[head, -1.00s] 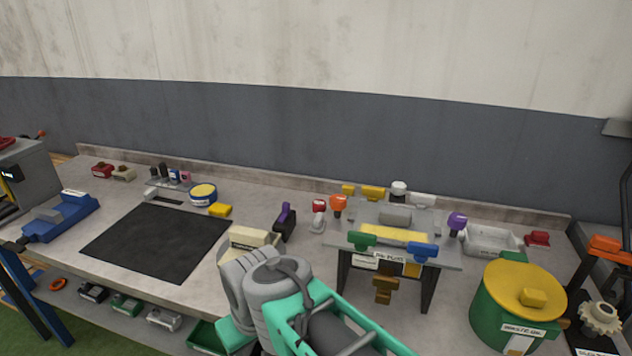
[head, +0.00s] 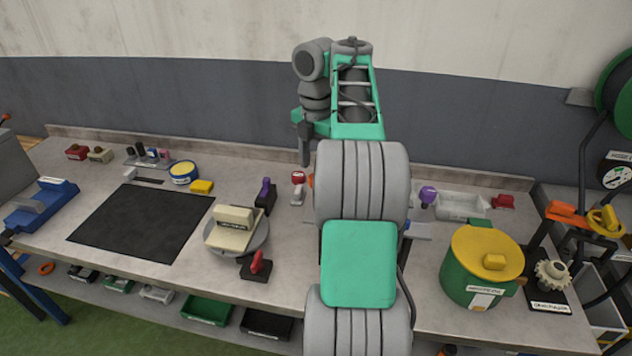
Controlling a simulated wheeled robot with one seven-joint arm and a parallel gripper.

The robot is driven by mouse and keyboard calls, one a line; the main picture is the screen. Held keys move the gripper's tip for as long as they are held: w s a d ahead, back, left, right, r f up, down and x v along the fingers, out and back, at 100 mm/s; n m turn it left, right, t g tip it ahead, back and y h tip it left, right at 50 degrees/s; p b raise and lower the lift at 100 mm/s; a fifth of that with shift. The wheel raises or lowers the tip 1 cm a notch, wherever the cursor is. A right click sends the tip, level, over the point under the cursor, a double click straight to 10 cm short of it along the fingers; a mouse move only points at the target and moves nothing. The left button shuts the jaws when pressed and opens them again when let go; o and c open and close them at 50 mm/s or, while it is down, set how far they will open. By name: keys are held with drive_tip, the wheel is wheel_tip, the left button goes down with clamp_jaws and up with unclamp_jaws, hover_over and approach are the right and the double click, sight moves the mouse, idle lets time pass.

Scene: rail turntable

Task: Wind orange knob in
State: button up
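A sliver of the orange knob (head: 311,180) shows at the left edge of my arm; the rest of it and most of the raised plate fixture it belongs to are hidden behind my arm. A bit of the fixture's grey plate (head: 418,232) shows to the right of my arm. My gripper (head: 305,158) points down in the head view, with its dark fingers just above and left of the orange sliver. The fingers overlap in this view, so their gap cannot be seen. Whether they touch the knob cannot be told.
A red-topped white piece (head: 298,190) stands close left of the knob. A purple knob (head: 428,196) and white tray (head: 462,207) are right of my arm. A green drum with yellow lid (head: 484,255) stands at right. The black mat (head: 145,222) is clear.

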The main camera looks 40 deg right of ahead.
wheel_tip(320, 180, down, 3)
drive_tip(key=shift+f+b, duration=0.15)
drive_tip(key=shift+b, duration=0.65)
drive_tip(key=shift+c, duration=0.3)
clamp_jaws()
